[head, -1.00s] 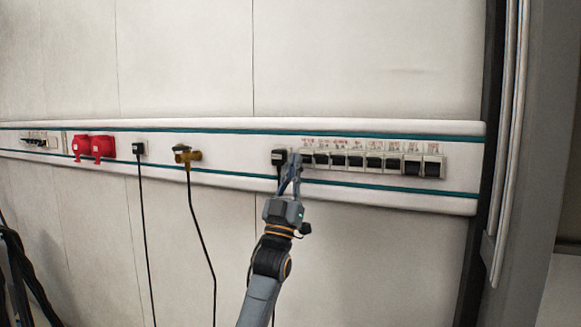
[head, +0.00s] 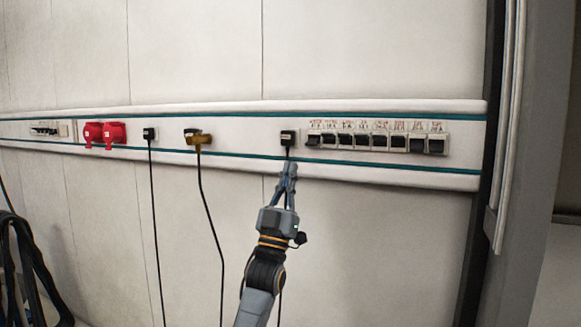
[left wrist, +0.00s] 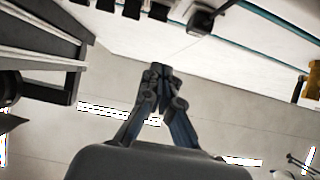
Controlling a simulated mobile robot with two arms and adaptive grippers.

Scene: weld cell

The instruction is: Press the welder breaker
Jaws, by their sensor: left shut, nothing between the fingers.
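A row of labelled breakers with dark toggles (head: 360,141) is set in the right part of the white wall rail. The labels are too small to read, so I cannot tell which one is the welder breaker. My left gripper (head: 288,167) is shut and empty, pointing up, below and left of the row's left end and apart from the breakers. In the left wrist view the fingertips (left wrist: 160,70) are together with nothing between them. Some of the dark toggles (left wrist: 132,8) are cut off by that view's top edge. My right gripper is not in view.
A black plug (head: 288,137) with a hanging cable sits just left of the row, above my gripper. Farther left are a brass-coloured fitting (head: 197,138), another black plug (head: 150,133) and red sockets (head: 104,133). A dark post (head: 478,230) stands at the right.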

